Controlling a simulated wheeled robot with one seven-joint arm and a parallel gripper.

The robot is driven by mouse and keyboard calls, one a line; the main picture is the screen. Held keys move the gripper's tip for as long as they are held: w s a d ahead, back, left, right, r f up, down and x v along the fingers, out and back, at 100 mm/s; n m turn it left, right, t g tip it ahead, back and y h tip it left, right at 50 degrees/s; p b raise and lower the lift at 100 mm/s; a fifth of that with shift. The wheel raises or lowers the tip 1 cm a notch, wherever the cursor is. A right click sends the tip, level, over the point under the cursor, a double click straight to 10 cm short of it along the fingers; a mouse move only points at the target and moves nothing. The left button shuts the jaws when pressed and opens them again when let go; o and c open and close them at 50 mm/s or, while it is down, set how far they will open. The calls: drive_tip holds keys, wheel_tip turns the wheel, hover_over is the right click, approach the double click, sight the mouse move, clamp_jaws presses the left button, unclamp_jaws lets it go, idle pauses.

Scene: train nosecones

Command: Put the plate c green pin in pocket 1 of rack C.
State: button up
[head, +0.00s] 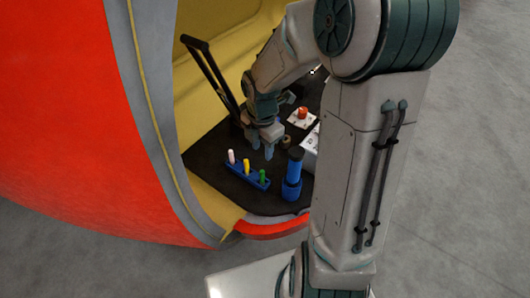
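A green pin (262,175) stands upright at the right end of a small blue rack (248,180) on the dark floor panel inside the nosecone. A yellow pin (246,167) and a white pin (231,156) stand to its left in the same rack. No label shows whether this is rack C or plate C, and no pocket numbers are readable. My gripper (262,153) points down just behind and above the rack. Its two bluish fingers are apart with nothing seen between them. It does not appear to touch any pin.
A blue cylinder with a dark top (292,178) stands right of the rack. Behind are a small tan ring (286,141) and a red knob on a white plate (302,114). A black bar (211,75) rises at left. The orange-red nosecone rim (270,228) edges the opening. My arm hides the right side.

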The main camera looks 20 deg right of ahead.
drive_tip(key=s+r+m+t, duration=0.2)
drive_tip(key=s+r+m, duration=1)
drive_tip(key=m, duration=1.1)
drive_tip(key=shift+s+r+t, duration=0.15)
drive_tip(key=shift+s+t, duration=0.15)
drive_tip(key=shift+s, duration=0.55)
